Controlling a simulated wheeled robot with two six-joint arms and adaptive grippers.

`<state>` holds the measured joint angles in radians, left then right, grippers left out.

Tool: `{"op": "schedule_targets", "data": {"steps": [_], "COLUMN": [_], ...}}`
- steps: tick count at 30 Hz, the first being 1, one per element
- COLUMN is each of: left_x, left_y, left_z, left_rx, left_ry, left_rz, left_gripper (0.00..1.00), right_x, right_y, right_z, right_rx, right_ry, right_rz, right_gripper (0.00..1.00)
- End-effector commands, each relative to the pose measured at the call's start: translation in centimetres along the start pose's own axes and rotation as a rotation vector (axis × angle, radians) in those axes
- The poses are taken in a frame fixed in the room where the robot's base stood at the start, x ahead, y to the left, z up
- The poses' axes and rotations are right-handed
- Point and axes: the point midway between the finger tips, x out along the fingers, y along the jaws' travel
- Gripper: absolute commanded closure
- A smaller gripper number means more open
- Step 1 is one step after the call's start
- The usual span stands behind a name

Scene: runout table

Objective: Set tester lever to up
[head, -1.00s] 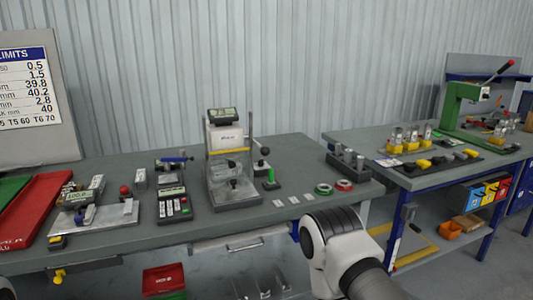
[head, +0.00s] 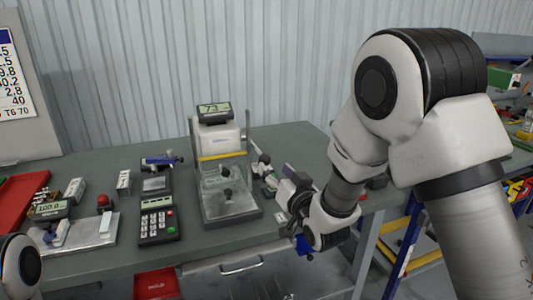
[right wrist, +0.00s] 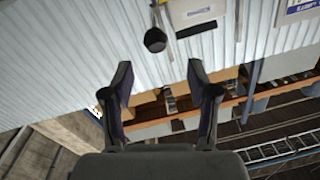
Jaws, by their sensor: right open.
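The tester (head: 221,140) stands at the middle of the bench, with a small display on top, a yellow bar and a clear guard. Its lever, with a black ball knob (head: 264,158), is on its right side. The knob (right wrist: 155,40) also shows in the right wrist view, beyond the fingertips and apart from them. My right gripper (head: 280,187) is close to the right of the tester, below the knob in the picture. In the right wrist view its two fingers (right wrist: 160,76) are spread with nothing between them. My left gripper is out of view.
A keypad device (head: 158,218) stands left of the tester, with a metal plate fixture (head: 90,232) farther left. Red trays (head: 20,195) lie at the bench's left end. My right arm hides much of the bench's right side.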

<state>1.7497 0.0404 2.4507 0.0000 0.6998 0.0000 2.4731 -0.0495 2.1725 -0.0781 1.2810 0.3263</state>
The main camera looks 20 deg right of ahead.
Motion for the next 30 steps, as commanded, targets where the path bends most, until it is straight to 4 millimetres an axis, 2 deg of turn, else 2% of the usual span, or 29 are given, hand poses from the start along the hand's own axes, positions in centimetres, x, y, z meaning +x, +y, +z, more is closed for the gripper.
{"op": "schedule_targets", "data": {"steps": [10,14,20,23,25,30], "left_x": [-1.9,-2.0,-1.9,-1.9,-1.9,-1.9], "left_y": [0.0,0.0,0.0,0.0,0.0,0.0], "left_z": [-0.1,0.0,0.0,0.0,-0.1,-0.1], "left_rx": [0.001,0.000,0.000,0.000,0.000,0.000], "left_ry": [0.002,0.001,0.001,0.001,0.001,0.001], "left_rz": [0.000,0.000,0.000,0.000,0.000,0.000], "left_gripper": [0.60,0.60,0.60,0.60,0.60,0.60], "right_x": [6.1,7.1,7.2,7.2,7.2,7.2], "right_y": [0.1,0.1,0.1,0.1,0.1,0.1], "right_z": [0.1,0.3,0.4,0.4,0.4,0.3], "right_rx": [0.000,0.001,0.001,0.001,0.001,0.001], "right_ry": [-0.003,-0.005,-0.006,-0.006,-0.006,-0.006], "right_rz": [0.001,0.002,0.002,0.003,0.003,0.003], "right_gripper": [0.41,0.41,0.41,0.73,0.98,1.00]}}
